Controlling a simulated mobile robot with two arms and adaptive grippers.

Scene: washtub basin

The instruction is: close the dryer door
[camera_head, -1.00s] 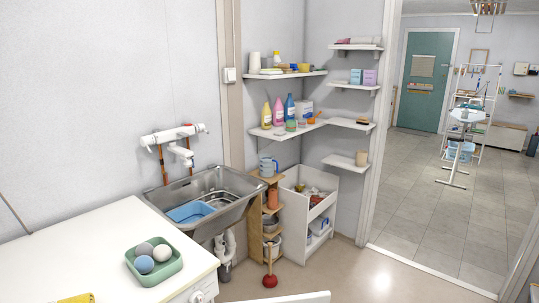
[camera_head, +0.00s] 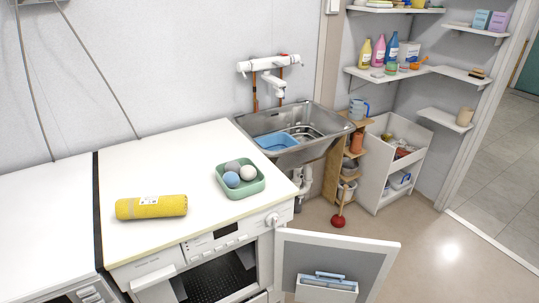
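The dryer (camera_head: 190,215) is a white appliance with a control panel and knob at the bottom centre of the head view. Its door (camera_head: 335,258) appears to be the white and grey panel that stands open, swung out from the right side of the front. A white pocket (camera_head: 327,290) with blue-edged items sits on this panel. A dark opening (camera_head: 220,278) shows in the dryer's front. The lower part of the dryer and of the door is cut off by the picture edge. Neither of my grippers is in view.
A yellow roll (camera_head: 151,207) and a green tray (camera_head: 241,191) with balls lie on the dryer top. Another white appliance (camera_head: 45,225) stands at the left. A steel sink (camera_head: 250,123) and white cart (camera_head: 372,188) are behind. The floor (camera_head: 420,270) right of the door is clear.

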